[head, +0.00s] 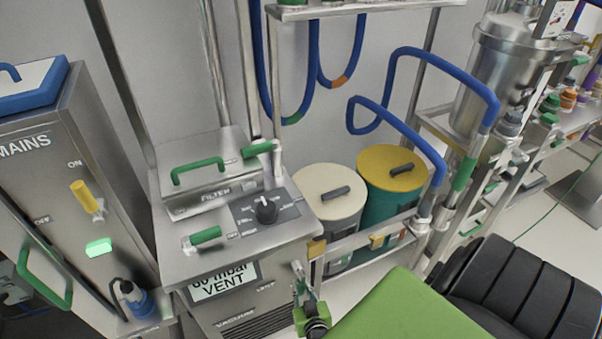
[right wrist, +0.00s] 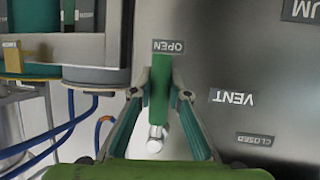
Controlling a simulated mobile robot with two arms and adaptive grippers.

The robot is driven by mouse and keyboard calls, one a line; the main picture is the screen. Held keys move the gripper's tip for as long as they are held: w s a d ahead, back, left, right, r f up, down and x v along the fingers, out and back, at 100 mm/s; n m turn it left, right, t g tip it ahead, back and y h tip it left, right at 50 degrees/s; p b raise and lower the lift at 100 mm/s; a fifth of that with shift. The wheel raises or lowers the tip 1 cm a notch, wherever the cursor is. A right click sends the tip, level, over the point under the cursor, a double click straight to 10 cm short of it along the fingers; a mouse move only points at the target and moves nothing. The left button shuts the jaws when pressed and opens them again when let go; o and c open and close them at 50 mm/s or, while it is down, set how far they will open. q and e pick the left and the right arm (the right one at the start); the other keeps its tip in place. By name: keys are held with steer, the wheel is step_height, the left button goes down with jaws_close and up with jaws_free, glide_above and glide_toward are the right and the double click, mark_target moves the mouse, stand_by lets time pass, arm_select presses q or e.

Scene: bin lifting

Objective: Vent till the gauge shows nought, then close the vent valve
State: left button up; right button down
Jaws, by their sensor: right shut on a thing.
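The display plate (head: 224,281) on the front of the steel cabinet reads "VENT" with an mbar figure above it. The figure looks like 60, but its top is cut off by the cabinet edge, so the first digit is unsure. In the right wrist view the green vent valve handle (right wrist: 159,103) lies with its tip at the OPEN label (right wrist: 168,46). The CLOSED label (right wrist: 254,140) is off to the lower right. My right gripper (right wrist: 160,86) is shut on the handle, one finger on each side. It also shows low in the head view (head: 303,285), by the cabinet's front. My left gripper is out of view.
The cabinet top carries a black knob (head: 266,210) and other green handles (head: 205,235). The MAINS box (head: 75,180) with a yellow switch stands at left. A cream-lidded drum (head: 326,190) and a yellow-lidded drum (head: 391,167) stand behind a rail. Blue hoses (head: 407,128) loop at the right.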

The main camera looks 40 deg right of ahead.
steer(key=c, duration=1.9)
jaws_free()
steer(key=shift+d, duration=0.15)
